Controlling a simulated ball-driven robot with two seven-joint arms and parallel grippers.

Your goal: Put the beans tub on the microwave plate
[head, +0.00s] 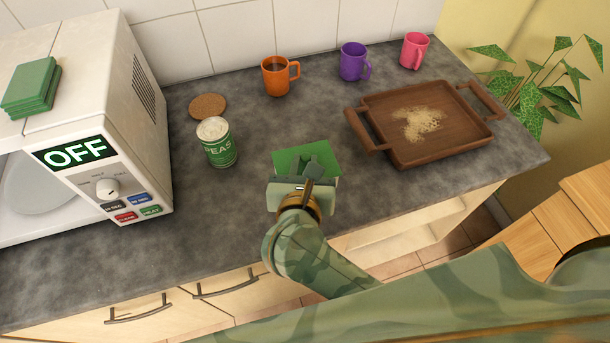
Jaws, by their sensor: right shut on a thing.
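My right gripper (312,170) is over the front middle of the counter, shut on a green-topped thing (300,156). My left gripper is not in view.
Orange (275,78), purple (352,62) and pink (414,50) mugs line the back. A wooden tray (390,105) sits right. Green squares (32,85) lie atop the microwave.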

